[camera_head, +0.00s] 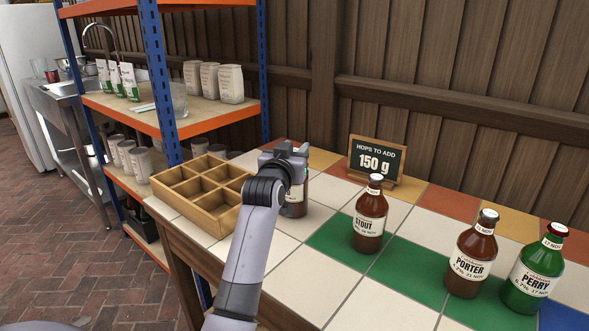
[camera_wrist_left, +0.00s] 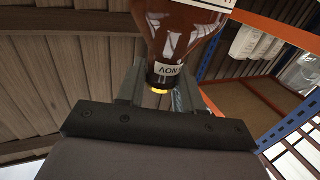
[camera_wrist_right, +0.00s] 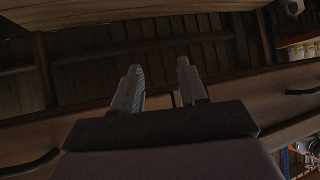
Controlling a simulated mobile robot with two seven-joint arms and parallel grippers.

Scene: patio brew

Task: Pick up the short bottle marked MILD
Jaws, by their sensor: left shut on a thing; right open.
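A brown bottle (camera_head: 295,206) is at the back left of the tiled table, beside the wooden crate, largely hidden behind my left gripper (camera_head: 288,155). Its label shows only in part and its name cannot be read. In the left wrist view the fingers are shut around the neck of this brown bottle (camera_wrist_left: 178,40), just by its neck label and yellowish cap. Whether its base touches the tiles I cannot tell. My right gripper (camera_wrist_right: 160,82) is open and empty; it shows only in the right wrist view, in a dark place facing wooden boards.
Brown STOUT (camera_head: 369,220) and PORTER (camera_head: 470,256) bottles and a green PERRY bottle (camera_head: 533,272) stand to the right. An empty divided wooden crate (camera_head: 207,223) sits at the left table edge. A "HOPS TO ADD 150 g" sign (camera_head: 376,161) stands behind. Front tiles are clear.

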